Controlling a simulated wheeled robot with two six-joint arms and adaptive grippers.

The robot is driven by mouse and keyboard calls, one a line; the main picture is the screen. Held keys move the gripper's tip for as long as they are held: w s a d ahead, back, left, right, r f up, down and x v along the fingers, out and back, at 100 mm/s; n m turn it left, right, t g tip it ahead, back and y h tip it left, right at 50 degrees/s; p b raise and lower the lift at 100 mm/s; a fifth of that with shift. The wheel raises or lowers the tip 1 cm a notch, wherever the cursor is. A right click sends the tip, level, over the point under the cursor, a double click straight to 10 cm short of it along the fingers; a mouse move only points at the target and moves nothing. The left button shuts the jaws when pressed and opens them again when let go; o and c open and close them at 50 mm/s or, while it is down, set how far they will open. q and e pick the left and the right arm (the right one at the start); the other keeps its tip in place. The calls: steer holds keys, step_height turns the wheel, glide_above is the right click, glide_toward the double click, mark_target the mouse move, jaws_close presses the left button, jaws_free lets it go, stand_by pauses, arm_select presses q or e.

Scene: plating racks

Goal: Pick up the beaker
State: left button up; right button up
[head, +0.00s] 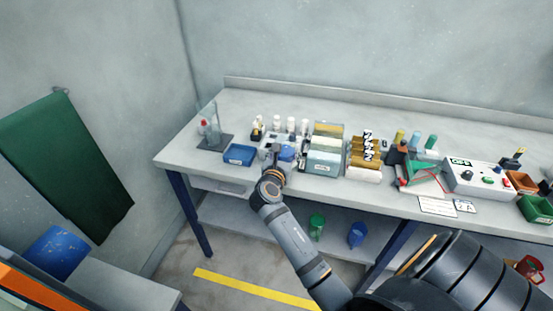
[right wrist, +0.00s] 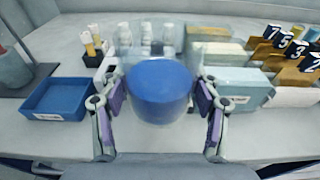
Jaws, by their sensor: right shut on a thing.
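The beaker (right wrist: 160,92) shows in the right wrist view as a clear vessel with blue contents, seen from close by. My right gripper (right wrist: 160,108) has its two fingers on either side of the beaker and is shut on it. In the head view the beaker (head: 287,153) is a small blue shape at the front of the bench, partly hidden by my right gripper (head: 276,160). I cannot tell whether the beaker touches the bench. My left gripper is not in view.
A blue tray (right wrist: 58,98) lies left of the beaker. A light box (right wrist: 238,88) stands close on the right. White bottles (head: 291,124) stand behind. Numbered brown racks (head: 364,159) stand farther right. The bench's front edge (head: 226,177) is near the gripper.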

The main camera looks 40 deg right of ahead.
steer(key=s+d+r, duration=0.1)
steer(key=s+r, duration=0.3)
steer(key=s, duration=0.5)
steer(key=shift+s+d+r, duration=0.25)
steer(key=shift+d+r, duration=0.1)
steer(key=shift+r, duration=0.05)
stand_by(0.5)
